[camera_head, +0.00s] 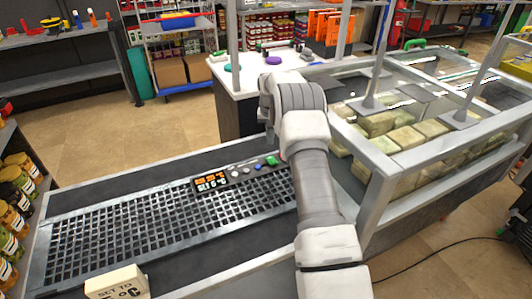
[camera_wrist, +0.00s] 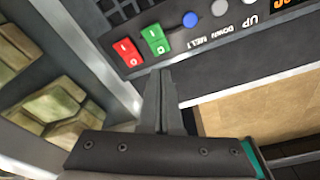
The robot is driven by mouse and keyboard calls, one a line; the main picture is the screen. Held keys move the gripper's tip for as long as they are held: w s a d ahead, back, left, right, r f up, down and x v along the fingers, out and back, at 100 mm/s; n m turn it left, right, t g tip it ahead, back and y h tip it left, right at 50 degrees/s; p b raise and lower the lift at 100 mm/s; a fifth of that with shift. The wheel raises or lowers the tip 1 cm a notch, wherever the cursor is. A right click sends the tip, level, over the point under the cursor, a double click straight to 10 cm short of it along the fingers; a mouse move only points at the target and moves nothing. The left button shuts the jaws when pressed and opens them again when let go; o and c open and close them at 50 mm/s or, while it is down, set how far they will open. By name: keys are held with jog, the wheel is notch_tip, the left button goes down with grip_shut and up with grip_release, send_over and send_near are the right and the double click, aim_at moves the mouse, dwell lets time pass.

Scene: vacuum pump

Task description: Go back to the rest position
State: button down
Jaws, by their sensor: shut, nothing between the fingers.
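My gripper (camera_wrist: 160,78) is shut and empty in the wrist view, its two fingers together. The fingertips lie in front of the control panel's edge, just below the green switch (camera_wrist: 155,40) and the red switch (camera_wrist: 127,52); whether they touch the panel I cannot tell. A blue button (camera_wrist: 190,18) sits to the right of the switches. In the head view my arm reaches forward beside the control panel (camera_head: 236,174), which has an orange display (camera_head: 210,182) and the green switch (camera_head: 271,160). The fingers are not clear in the head view.
The panel sits on a counter with a black grille (camera_head: 150,228). A glass-walled case (camera_head: 385,175) with pale blocks stands close to the right of my arm. A white table (camera_head: 262,72) stands behind. Floor is open at left.

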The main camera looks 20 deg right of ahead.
jog(key=s+a+r+n+t, duration=0.1)
jog(key=s+a+r, duration=0.35)
jog(key=r, duration=0.55)
jog(key=s+a+r+n, duration=0.1)
jog(key=s+a+r, duration=0.35)
jog(key=r, duration=0.55)
jog(key=s+a+r+n+t, duration=0.1)
jog(key=s+a+r, duration=0.25)
jog(key=s, duration=0.35)
jog(key=s+a+r, duration=0.2)
jog(key=s+r, duration=0.2)
jog(key=s, duration=0.2)
jog(key=s+a+f+n+t, duration=0.1)
jog(key=s+a, duration=0.1)
jog(key=s, duration=0.9)
jog(key=s+a+f+n+t, duration=0.1)
jog(key=s+a, duration=0.2)
jog(key=s, duration=0.7)
jog(key=shift+s+f+n+y, duration=0.3)
jog(key=shift+s+f+y, duration=0.05)
jog(key=shift+s+y, duration=0.05)
jog(key=shift+w, duration=0.1)
